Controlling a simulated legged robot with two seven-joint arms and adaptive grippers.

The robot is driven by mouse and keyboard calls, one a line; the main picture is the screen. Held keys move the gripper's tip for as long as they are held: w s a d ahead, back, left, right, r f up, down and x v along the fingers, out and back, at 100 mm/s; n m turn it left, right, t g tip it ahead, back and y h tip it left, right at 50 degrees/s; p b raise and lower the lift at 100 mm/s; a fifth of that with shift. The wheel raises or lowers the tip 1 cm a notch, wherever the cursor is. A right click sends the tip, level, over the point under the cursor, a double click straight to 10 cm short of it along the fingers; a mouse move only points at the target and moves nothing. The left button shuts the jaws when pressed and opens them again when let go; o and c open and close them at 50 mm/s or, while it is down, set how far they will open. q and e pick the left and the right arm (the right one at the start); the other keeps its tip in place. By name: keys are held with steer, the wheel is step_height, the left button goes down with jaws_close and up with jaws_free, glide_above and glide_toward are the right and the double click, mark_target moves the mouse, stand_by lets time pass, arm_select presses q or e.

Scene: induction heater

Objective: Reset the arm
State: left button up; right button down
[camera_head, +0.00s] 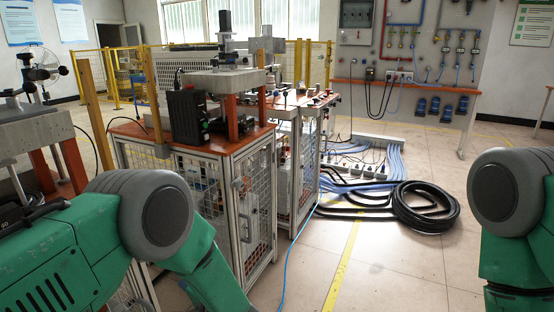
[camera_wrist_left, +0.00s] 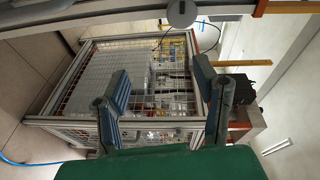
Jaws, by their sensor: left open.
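My left arm (camera_head: 165,225), green with grey joints, comes in from the left in the head view and bends down out of the frame; its gripper is not in that view. In the left wrist view my left gripper (camera_wrist_left: 168,100) is open, its two blue-grey fingers apart with nothing between them. Behind the fingers is the mesh-sided cabinet (camera_wrist_left: 90,75). My right arm (camera_head: 515,220) stands at the right edge of the head view, and its gripper is out of sight. The induction heater bench (camera_head: 195,145), with an orange top, stands ahead of my left arm.
A black box (camera_head: 187,115) and a metal fixture stand on the bench. A coiled black hose (camera_head: 424,205) and blue hoses (camera_head: 385,160) lie on the floor to the right. A yellow post (camera_head: 95,115) stands at the left. The tiled floor between my arms is mostly clear.

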arm_select(q)
steer(key=s+a+f+g+h+p, duration=0.1)
steer(key=s+a+f+h+p, duration=0.15)
steer(key=s+f+h, duration=0.85)
steer(key=s+r+n+g+h, duration=0.1)
steer(key=s+n+g+h, duration=0.2)
steer(key=s, duration=2.2)
steer(key=n+g, duration=0.2)
steer(key=g, duration=0.3)
steer(key=shift+d, duration=0.35)
